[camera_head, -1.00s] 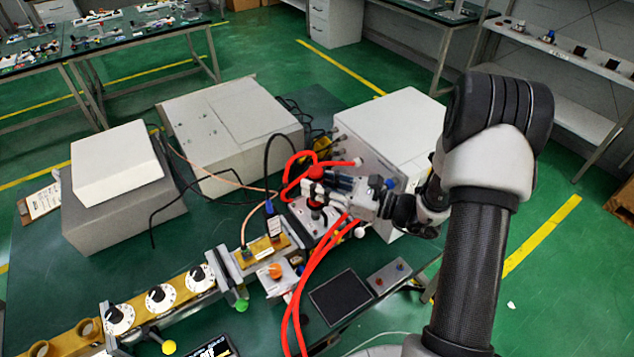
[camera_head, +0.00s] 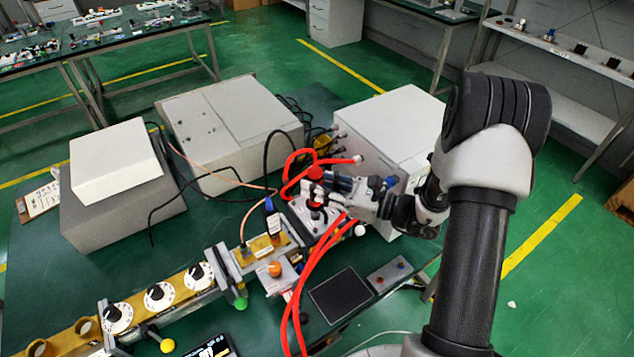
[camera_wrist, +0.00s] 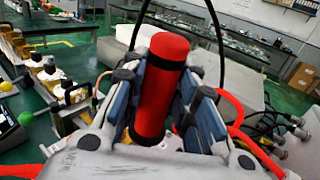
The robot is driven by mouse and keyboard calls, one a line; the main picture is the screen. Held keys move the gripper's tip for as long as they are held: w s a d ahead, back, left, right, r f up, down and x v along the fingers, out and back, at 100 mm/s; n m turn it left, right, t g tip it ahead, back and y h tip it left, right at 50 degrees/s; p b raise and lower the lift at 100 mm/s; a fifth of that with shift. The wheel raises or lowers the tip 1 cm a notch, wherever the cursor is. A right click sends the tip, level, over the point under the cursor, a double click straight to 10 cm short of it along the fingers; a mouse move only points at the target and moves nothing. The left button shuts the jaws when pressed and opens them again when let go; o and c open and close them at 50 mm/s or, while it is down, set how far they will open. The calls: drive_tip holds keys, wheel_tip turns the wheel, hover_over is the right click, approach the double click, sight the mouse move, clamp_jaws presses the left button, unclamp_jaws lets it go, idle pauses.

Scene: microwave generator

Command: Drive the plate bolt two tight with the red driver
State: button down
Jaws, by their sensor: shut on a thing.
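My gripper (camera_head: 316,190) is over a metal plate (camera_head: 303,208) near the middle of the bench in the head view. It is shut on the red driver (camera_wrist: 158,88), whose thick red handle stands upright between the two blue-lined fingers in the wrist view. The top of the driver shows as a red cap in the head view (camera_head: 316,173). The driver's tip and plate bolt two are hidden below the gripper, so I cannot tell whether they touch.
Red hoses (camera_head: 318,262) loop around the plate and run down the bench front. A large white box (camera_head: 385,125) stands right behind the gripper. A waveguide row with white dials (camera_head: 160,296) lies to the left. A dark flat pad (camera_head: 340,296) lies in front.

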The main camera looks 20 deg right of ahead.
sight(321, 204)
drive_tip(key=shift+f+b, duration=1.65)
drive_tip(key=shift+f, duration=0.7)
drive_tip(key=shift+f+b, duration=0.65)
drive_tip(key=shift+f, duration=0.4)
idle(1.9)
drive_tip(key=shift+r, duration=0.15)
